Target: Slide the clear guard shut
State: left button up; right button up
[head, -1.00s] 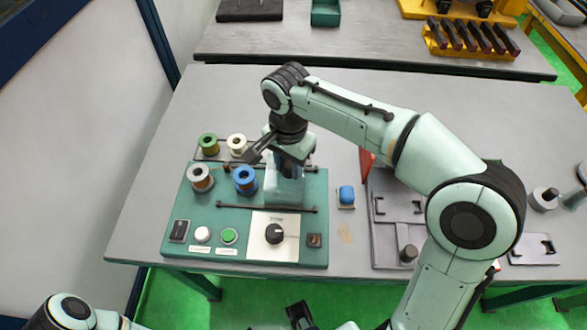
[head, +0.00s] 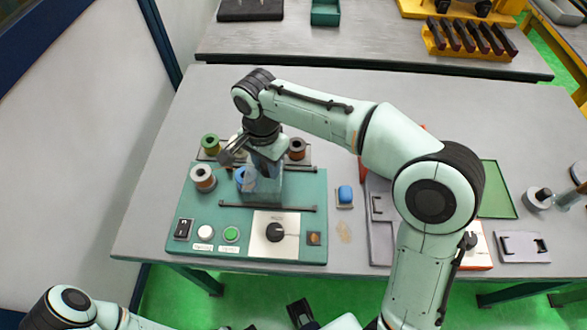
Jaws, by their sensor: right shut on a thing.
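The clear guard (head: 272,189) is a see-through box on the green winding machine (head: 190,222). It sits between two dark rails, and its left part is in front of the blue spool (head: 242,177). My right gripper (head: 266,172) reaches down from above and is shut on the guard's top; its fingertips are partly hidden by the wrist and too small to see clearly. My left arm comes in at the lower left. A dark part at the bottom edge looks like my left gripper (head: 300,312), away from the machine; its jaws cannot be made out.
The front rail (head: 267,207) runs along the machine. The panel has a black knob (head: 275,232) and a green button (head: 231,234). A blue block (head: 345,194) lies to the right.

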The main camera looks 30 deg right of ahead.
aim_at(250, 171)
jog(key=shift+w+a+p, duration=0.55)
jog(key=shift+w+a, duration=0.05)
jog(key=shift+a, duration=0.3)
jog(key=shift+w+a+p, duration=0.55)
jog(key=shift+a, duration=0.35)
jog(key=o, duration=0.8)
jog(key=shift+c, duration=0.2)
pick_arm(q)
jog(key=shift+w+r, duration=0.25)
jog(key=shift+r, duration=0.4)
jog(key=shift+w+r, duration=0.2)
jog(key=shift+r, duration=0.4)
pick_arm(e)
jog(key=shift+r+p, duration=0.55)
jog(key=shift+r, duration=0.35)
jog(key=shift+r+p, duration=1.35)
jog(key=shift+r, duration=0.8)
pick_arm(q)
jog(key=shift+t, duration=0.3)
jog(key=w+r, duration=0.2)
jog(key=r, duration=0.2)
jog(key=shift+w+r, duration=0.3)
jog(key=shift+w, duration=0.1)
